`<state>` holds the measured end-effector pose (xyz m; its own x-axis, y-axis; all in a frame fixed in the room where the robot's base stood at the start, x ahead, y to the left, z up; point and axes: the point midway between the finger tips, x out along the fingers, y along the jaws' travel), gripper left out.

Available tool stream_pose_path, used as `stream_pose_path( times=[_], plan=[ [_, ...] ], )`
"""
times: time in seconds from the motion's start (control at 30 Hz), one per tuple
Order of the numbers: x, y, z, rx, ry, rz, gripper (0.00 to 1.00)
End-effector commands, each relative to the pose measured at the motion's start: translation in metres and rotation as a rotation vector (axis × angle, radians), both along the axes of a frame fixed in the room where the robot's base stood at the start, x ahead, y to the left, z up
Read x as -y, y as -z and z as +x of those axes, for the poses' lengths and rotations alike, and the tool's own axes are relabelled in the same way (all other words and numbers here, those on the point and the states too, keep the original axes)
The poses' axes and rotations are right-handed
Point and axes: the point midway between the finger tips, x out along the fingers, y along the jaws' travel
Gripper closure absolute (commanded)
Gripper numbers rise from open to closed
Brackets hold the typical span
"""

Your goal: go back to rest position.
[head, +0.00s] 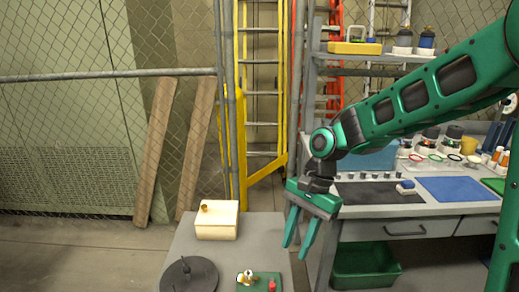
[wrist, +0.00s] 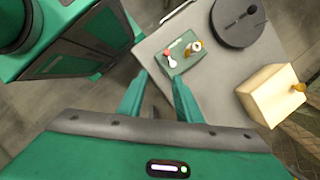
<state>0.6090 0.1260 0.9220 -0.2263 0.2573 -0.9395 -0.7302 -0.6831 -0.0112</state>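My gripper (head: 296,251) hangs from the green arm, above the right edge of the grey table (head: 262,231). Its two fingers point down and stand apart with nothing between them. The wrist view also shows my gripper (wrist: 155,73) open and empty, with the grey table (wrist: 195,40) below. The fingers are clear of the things on the table.
On the table are a cream box (head: 217,224) with an orange knob, a dark round plate (head: 188,276), and a green tray (wrist: 178,61) with small parts. A workbench (head: 410,208) stands right, with a green bin (head: 362,268) below. A fence is behind.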

Motion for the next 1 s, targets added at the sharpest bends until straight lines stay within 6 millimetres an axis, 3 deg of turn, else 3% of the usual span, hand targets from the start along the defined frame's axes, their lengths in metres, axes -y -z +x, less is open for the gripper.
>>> stream_pose_path(
  times=[0.17, 0.27, 0.5, 0.63, 0.8, 1.0],
  plan=[
    [0.081, -0.017, -0.009, 0.104, -0.042, -0.081, 0.69],
    [0.131, -0.027, -0.025, 0.15, -0.076, -0.129, 0.69],
    [0.231, -0.049, -0.089, 0.22, -0.152, -0.21, 0.69],
    [0.268, -0.054, -0.132, 0.24, -0.192, -0.226, 0.69],
    [0.292, -0.053, -0.174, 0.254, -0.234, -0.225, 0.69],
    [0.299, -0.051, -0.192, 0.259, -0.256, -0.22, 0.69]
  ],
)
